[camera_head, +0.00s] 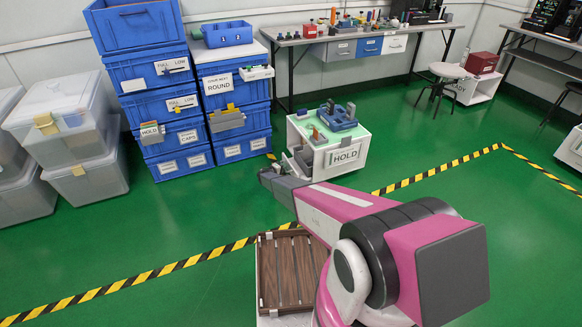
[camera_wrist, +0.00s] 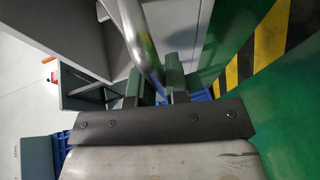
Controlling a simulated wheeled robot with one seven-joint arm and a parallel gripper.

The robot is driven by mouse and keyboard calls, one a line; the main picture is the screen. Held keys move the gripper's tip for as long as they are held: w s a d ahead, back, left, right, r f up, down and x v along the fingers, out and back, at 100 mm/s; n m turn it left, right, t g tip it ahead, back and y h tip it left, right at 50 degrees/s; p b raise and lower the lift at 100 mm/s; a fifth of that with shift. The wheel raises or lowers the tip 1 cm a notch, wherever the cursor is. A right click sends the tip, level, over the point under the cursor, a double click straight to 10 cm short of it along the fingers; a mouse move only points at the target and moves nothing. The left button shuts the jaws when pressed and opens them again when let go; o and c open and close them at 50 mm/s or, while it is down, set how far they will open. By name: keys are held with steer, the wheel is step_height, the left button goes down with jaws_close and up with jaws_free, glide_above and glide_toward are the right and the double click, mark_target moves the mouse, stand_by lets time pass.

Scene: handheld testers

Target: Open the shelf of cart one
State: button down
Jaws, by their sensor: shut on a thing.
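A small white cart (camera_head: 343,168) with a HOLD label stands in the middle of the head view. Its left side has an open compartment with grey parts. No marking in view says cart one. My gripper (camera_wrist: 155,82) is at that side, and in the head view my arm's end partly covers the low part of the cart. In the wrist view a rounded metal bar handle (camera_wrist: 138,32) runs between my two fingers, which are shut on it. A grey panel (camera_wrist: 180,25) is beside the handle. How far the shelf is out cannot be told.
Blue bins (camera_head: 152,75) are stacked at the left, beside clear boxes (camera_head: 70,140). A long table (camera_head: 350,35) stands behind the cart. A slatted brown pallet (camera_head: 290,270) is near me. Green floor with striped tape (camera_head: 440,172) is open to the right.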

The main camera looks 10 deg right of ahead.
steer(key=s+a, duration=0.2)
steer(key=a, duration=0.5)
steer(key=s+a, duration=0.2)
steer(key=a, duration=0.5)
steer(key=shift+s+a, duration=0.15)
steer(key=shift+s, duration=0.2)
steer(key=c, duration=1.1)
jaws_free()
steer(key=v, duration=1.1)
